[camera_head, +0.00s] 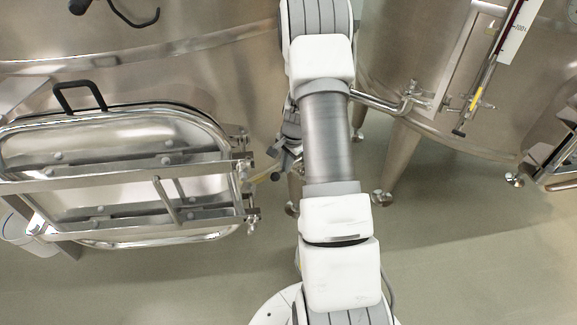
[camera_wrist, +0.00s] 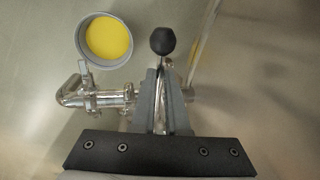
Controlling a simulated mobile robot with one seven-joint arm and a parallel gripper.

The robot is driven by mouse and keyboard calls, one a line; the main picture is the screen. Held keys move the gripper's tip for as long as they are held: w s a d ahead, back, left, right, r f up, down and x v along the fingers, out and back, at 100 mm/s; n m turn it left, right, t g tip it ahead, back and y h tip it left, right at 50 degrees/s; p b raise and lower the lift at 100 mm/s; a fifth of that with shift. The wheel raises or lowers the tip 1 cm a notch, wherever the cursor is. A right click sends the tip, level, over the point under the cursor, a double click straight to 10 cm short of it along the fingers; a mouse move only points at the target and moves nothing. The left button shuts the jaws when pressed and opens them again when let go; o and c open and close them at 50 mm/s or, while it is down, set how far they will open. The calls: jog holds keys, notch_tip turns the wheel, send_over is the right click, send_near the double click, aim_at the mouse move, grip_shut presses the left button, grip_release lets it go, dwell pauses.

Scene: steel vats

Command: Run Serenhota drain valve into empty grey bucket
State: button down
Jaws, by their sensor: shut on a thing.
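In the wrist view my gripper (camera_wrist: 164,90) is shut on the drain valve's lever, whose black ball knob (camera_wrist: 162,40) sticks out past the fingertips. The steel drain valve (camera_wrist: 112,101) and its pipe run behind the fingers, with a bent outlet (camera_wrist: 72,95) to the left. A grey bucket (camera_wrist: 84,53) stands on the floor just beyond the outlet, and a flat yellow surface shows inside its rim. I see no clear stream between outlet and bucket. In the head view my gripper (camera_head: 283,160) is mostly hidden behind my arm, and valve and bucket are not clear there.
A steel vat with a framed hatch (camera_head: 130,175) and black handle (camera_head: 80,92) fills the left. Another vat (camera_head: 450,90) with a level gauge (camera_head: 515,30) and a side pipe (camera_head: 380,103) stands at right. The floor (camera_head: 450,255) is clear at lower right.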

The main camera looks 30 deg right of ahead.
jog(key=shift+w, duration=0.1)
jog(key=c, duration=0.9)
grip_release()
jog(key=shift+r, duration=0.1)
jog(key=s+r, duration=0.1)
jog(key=r, duration=0.4)
jog(key=s+r+p, duration=0.1)
jog(key=r, duration=0.5)
jog(key=s+r, duration=0.1)
jog(key=r, duration=0.5)
jog(key=shift+s+d+p, duration=0.2)
jog(key=shift+d+p, duration=0.1)
jog(key=shift+p, duration=0.1)
